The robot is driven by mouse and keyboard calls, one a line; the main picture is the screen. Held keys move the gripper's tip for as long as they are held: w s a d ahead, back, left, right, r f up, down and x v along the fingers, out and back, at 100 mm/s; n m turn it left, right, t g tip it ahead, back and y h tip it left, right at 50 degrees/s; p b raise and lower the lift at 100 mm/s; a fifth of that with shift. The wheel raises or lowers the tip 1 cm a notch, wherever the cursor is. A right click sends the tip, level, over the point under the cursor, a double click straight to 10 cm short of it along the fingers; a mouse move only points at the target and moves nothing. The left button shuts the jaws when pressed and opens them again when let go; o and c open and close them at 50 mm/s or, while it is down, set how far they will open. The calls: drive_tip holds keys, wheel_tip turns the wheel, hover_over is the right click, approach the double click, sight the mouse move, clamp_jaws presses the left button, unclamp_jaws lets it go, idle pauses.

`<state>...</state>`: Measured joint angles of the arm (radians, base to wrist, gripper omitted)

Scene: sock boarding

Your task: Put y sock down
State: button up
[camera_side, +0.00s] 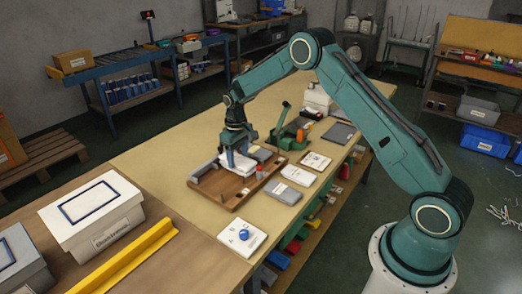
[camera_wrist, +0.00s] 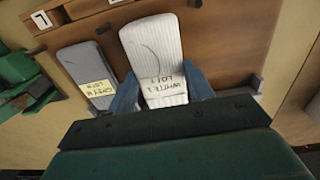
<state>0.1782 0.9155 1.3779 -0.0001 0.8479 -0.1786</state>
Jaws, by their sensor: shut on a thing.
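My gripper (camera_side: 237,154) is over the wooden tray (camera_side: 225,195) on the table, pointing down. In the wrist view its two blue fingers (camera_wrist: 163,92) stand on both sides of a white ribbed sock (camera_wrist: 153,45) and are shut on it. The sock's label reads upside down, apparently "WHITE L LOT 1". In the side view the white sock (camera_side: 240,164) is partly hidden by the fingers; whether it touches the tray is unclear. A grey sock (camera_wrist: 82,65) with a yellow label lies beside it, left in the wrist view; it also shows in the side view (camera_side: 262,154).
A green device (camera_side: 290,133) stands behind the tray. A grey item (camera_side: 284,193) and several white cards lie to the right. A card with a blue knob (camera_side: 242,237) is in front. A yellow bar (camera_side: 125,257) and white box (camera_side: 93,212) are front left.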

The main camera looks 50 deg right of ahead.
sight(238, 159)
drive_tip(key=shift+f, duration=0.15)
drive_tip(key=o, duration=1)
drive_tip(key=shift+c, duration=0.2)
wheel_tip(238, 159, up, 12)
drive_tip(key=shift+r, duration=0.2)
idle(0.4)
